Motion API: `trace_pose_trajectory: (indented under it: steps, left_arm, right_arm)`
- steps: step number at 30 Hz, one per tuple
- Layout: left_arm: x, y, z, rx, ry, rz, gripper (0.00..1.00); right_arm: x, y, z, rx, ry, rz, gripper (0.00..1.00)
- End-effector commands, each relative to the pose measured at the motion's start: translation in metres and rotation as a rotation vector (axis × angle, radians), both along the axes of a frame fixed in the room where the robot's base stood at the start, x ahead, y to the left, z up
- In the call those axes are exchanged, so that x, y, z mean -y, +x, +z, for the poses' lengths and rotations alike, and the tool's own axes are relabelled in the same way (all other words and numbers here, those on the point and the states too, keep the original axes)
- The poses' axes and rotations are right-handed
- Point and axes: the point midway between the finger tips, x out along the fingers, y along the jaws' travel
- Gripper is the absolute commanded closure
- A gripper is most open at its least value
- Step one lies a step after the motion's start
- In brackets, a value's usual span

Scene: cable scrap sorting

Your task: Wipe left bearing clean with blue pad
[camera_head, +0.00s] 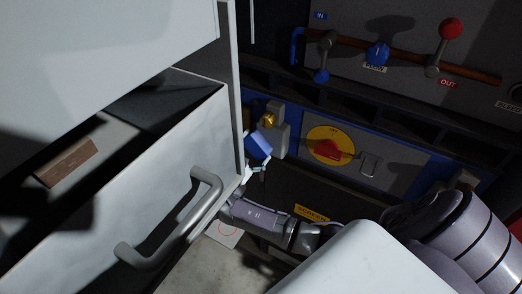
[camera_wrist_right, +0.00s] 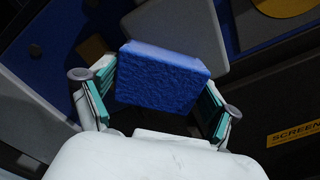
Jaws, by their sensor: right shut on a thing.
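The blue pad (camera_head: 258,146) is held between the fingers of my right gripper (camera_head: 257,163). In the right wrist view the pad (camera_wrist_right: 160,78) sits across the teal finger pads of the gripper (camera_wrist_right: 158,95). A grey bearing block (camera_head: 281,131) with a brass-coloured fitting (camera_head: 268,119) stands on the machine just behind and above the pad; I take it for the left bearing. The pad overlaps its lower left side in the head view. I cannot tell whether they touch. Grey metal (camera_wrist_right: 182,22) shows behind the pad in the wrist view. My left gripper is out of view.
An open grey drawer (camera_head: 150,170) with a handle (camera_head: 205,205) stands close left of my right gripper, holding a brown block (camera_head: 67,163). A red switch on a yellow disc (camera_head: 318,140) is to the right. Levers (camera_head: 436,62) and a copper-coloured bar (camera_head: 400,58) are above.

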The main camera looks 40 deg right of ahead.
Motion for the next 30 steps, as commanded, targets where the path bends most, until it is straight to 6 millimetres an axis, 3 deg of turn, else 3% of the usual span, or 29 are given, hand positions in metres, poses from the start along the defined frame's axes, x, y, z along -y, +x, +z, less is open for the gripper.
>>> trace_pose_trajectory:
  steps: [14,30]
  left_arm:
    - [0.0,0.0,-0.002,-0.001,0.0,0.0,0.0]
    - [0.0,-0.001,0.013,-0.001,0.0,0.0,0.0]
  right_arm:
    - [-0.002,0.008,0.002,0.002,-0.002,0.001,0.4]
    - [-0.05,-0.013,0.001,-0.001,0.0,0.002,0.4]
